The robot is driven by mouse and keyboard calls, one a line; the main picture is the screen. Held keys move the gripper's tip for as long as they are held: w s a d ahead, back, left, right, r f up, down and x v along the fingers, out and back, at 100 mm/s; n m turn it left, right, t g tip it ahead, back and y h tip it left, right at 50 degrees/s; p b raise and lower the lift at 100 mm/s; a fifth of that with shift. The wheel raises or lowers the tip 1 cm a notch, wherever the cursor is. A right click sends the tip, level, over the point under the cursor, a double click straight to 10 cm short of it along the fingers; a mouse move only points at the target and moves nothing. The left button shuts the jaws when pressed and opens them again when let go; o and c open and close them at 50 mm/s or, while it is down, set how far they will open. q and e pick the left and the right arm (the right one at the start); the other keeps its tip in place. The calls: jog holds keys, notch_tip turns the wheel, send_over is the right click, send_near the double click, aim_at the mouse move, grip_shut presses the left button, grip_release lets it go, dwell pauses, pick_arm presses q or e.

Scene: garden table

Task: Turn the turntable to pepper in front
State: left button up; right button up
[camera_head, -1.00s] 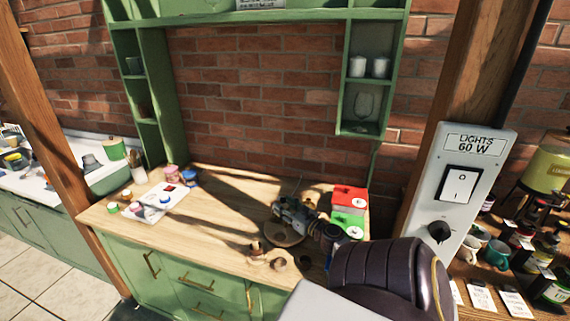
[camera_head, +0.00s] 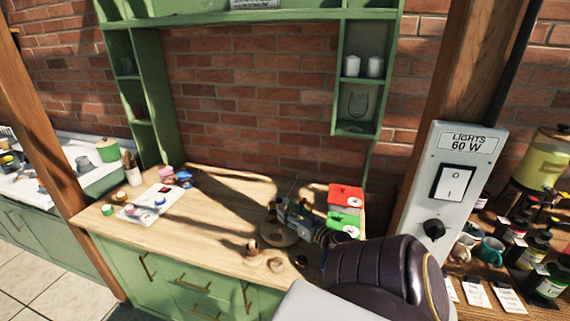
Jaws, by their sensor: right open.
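The turntable (camera_head: 274,236) is a round wooden disc on the right part of the wooden worktop. My right gripper (camera_head: 280,212) is over it, with the arm coming in from the lower right. The gripper is open and hides much of the disc. I cannot tell whether its fingers touch the disc or anything on it. I cannot make out the pepper. Small brown round items stand in front of the disc, one upright (camera_head: 252,248) and others lower (camera_head: 275,264). My left gripper is not in view.
A red box (camera_head: 346,194) and a green box (camera_head: 343,220) stand right of the turntable. The middle is clear. A light-switch panel (camera_head: 445,200) is at the right.

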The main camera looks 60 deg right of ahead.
jog(key=shift+v, duration=1.5)
